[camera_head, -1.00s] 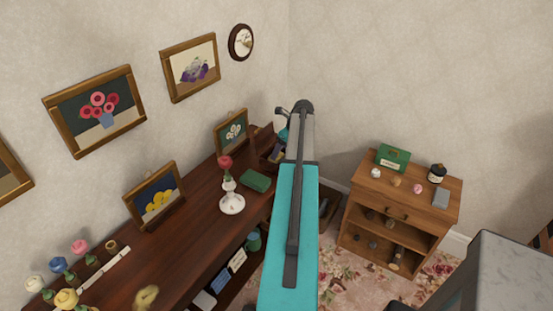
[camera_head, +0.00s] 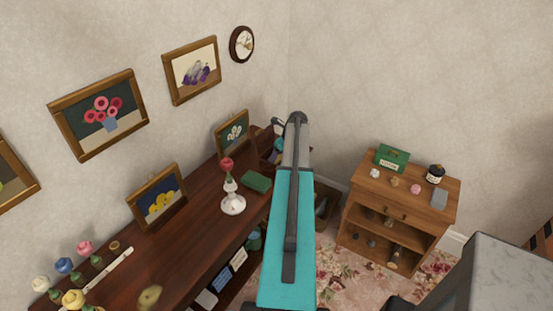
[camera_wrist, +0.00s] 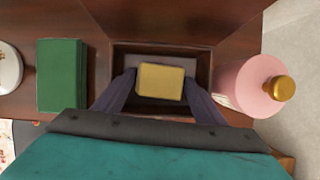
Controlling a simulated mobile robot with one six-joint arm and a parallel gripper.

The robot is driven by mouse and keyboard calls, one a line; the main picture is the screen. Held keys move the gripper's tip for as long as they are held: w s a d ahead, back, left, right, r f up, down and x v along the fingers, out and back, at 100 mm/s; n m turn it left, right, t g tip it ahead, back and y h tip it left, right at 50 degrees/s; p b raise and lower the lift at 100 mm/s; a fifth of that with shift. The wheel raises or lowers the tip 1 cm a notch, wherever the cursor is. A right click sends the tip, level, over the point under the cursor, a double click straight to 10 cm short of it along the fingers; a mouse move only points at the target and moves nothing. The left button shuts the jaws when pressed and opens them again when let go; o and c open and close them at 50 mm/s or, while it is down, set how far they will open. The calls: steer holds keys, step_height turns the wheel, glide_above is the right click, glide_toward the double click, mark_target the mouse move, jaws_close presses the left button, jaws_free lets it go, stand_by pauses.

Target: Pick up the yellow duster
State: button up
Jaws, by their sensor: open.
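A yellow block (camera_wrist: 160,81), which I take for the yellow duster, sits in an open dark wooden box (camera_wrist: 160,49) in the wrist view. My gripper (camera_wrist: 159,77) is open, with one dark finger on the left of the block and one on the right. The fingers reach down into the box; I cannot tell whether they touch the block. In the head view my arm covers most of the box at the far end of the dark wooden shelf (camera_head: 185,240), and the yellow block cannot be made out there.
A green box (camera_wrist: 62,75) stands left of the wooden box, and a pink bottle with a gold cap (camera_wrist: 255,88) stands close on its right. A white vase with a red flower (camera_head: 232,204) stands nearer on the shelf. A small wooden cabinet (camera_head: 400,215) is at right.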

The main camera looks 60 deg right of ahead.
stand_by(0.6)
steer(key=c, duration=0.8)
steer(key=shift+r, duration=0.1)
step_height(320, 180, up, 10)
steer(key=b, duration=0.3)
stand_by(0.5)
